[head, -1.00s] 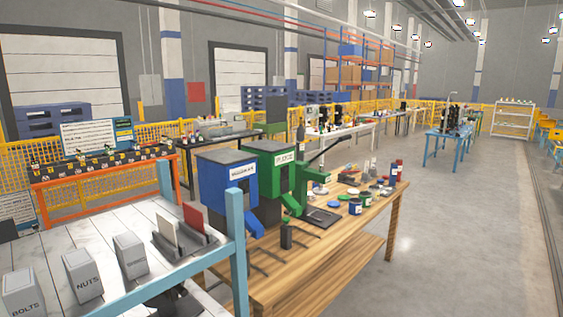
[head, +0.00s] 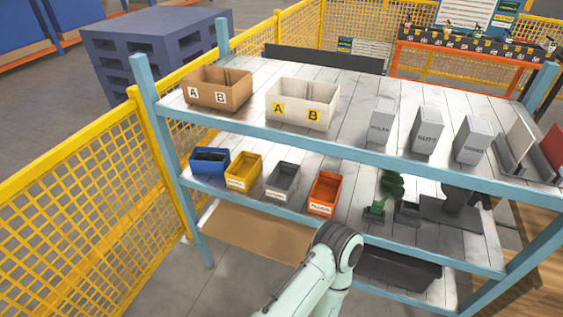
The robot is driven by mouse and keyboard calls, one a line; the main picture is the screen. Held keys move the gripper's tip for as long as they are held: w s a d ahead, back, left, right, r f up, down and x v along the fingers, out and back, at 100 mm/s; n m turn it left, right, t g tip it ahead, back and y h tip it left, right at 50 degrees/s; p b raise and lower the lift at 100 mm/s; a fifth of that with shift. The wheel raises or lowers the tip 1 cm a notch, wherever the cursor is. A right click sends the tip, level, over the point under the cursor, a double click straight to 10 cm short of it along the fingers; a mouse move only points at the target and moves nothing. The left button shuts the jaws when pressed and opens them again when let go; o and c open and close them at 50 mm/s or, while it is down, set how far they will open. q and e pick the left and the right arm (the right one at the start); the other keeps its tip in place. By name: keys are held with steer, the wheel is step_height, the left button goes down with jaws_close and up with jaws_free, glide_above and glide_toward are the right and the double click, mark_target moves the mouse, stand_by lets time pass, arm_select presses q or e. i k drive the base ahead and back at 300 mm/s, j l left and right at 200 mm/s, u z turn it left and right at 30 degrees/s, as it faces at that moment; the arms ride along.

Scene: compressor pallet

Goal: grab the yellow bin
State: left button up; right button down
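The yellow bin (head: 244,171) is a small open-topped box with a pale label on its front. It sits on the shelf unit's lower shelf, between a blue bin (head: 209,161) and a grey bin (head: 284,181). An orange bin (head: 325,193) stands further right in the same row. A pale green arm link of mine shows at the bottom centre, below and to the right of the yellow bin. No gripper shows in the head view.
The upper shelf edge (head: 350,153) runs above the bins. A brown box (head: 219,90), a white box (head: 303,104) and several grey containers stand on the upper shelf. A yellow mesh fence (head: 80,215) stands close to the left. Floor is clear in front of the shelf's left end.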

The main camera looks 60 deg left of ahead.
mark_target(244, 170)
steer(key=u, duration=2.6)
